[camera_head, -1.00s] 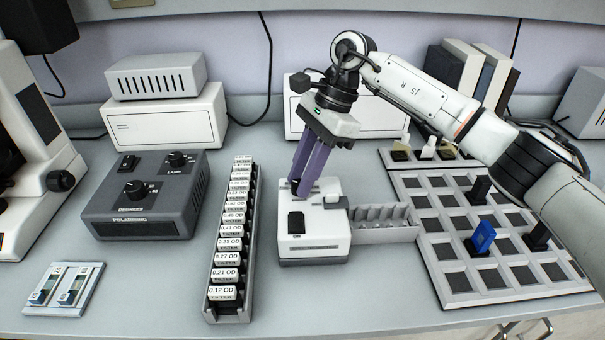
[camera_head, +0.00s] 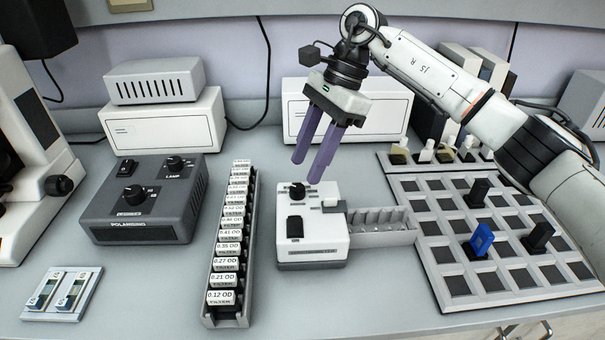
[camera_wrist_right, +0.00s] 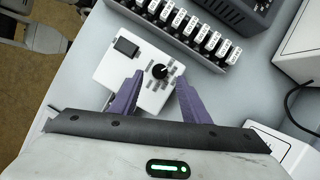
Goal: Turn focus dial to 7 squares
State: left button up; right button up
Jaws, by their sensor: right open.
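The focus dial is a small black knob (camera_head: 298,190) on top of a white box-shaped instrument (camera_head: 318,244). In the right wrist view the dial (camera_wrist_right: 160,71) shows with a white pointer mark and grey squares around it; the setting is too small to tell. A dark window (camera_head: 295,227) sits on the instrument's near part. My right gripper (camera_head: 306,172) has two purple fingers, open and empty, above the dial and apart from it. In the right wrist view the open fingers (camera_wrist_right: 157,95) lie to either side below the dial. My left gripper is not in view.
A filter rack (camera_head: 247,245) stands close left of the instrument. A grey compartment tray (camera_head: 385,238) adjoins its right side. A polarising control box (camera_head: 145,200) is farther left, and a grid board (camera_head: 432,228) with a blue piece (camera_head: 480,240) lies right. Free table lies in front.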

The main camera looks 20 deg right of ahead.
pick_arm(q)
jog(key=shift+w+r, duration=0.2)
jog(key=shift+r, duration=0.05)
pick_arm(e)
jog(key=v, duration=0.5)
jog(key=shift+r, duration=0.25)
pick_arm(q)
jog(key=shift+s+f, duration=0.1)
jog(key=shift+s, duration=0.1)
